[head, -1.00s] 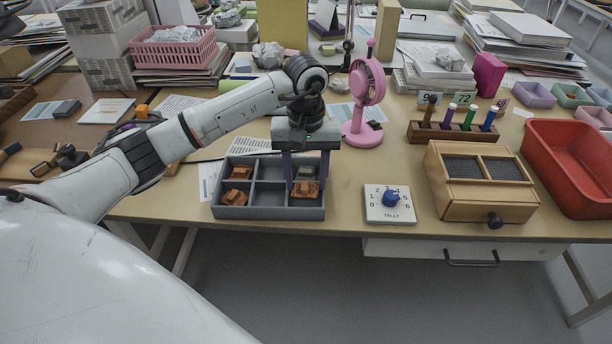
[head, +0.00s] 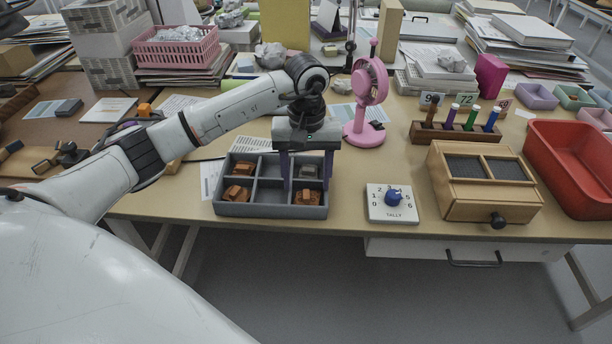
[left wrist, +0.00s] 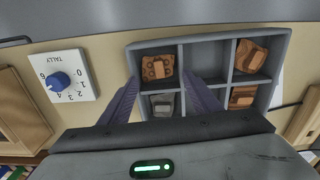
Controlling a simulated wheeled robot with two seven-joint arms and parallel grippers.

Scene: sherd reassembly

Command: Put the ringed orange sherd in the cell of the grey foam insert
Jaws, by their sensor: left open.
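The grey foam insert (head: 270,211) is a tray of several cells on the table. An orange sherd (head: 307,198) lies in its front right cell; in the left wrist view this sherd (left wrist: 157,68) carries small ring-like marks. My left gripper (head: 306,186) is open above that cell, its fingers apart on either side of the sherd and not visibly gripping it. A grey sherd (head: 308,171) lies in the back right cell, partly behind the fingers. Orange sherds lie in the back left cell (head: 244,167) and front left cell (head: 238,193). My right gripper is not in view.
A white tally dial (head: 391,204) stands right of the insert, with a wooden box (head: 480,185) and red bin (head: 575,165) beyond. A pink fan (head: 366,100) stands behind the gripper. The middle cells look empty.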

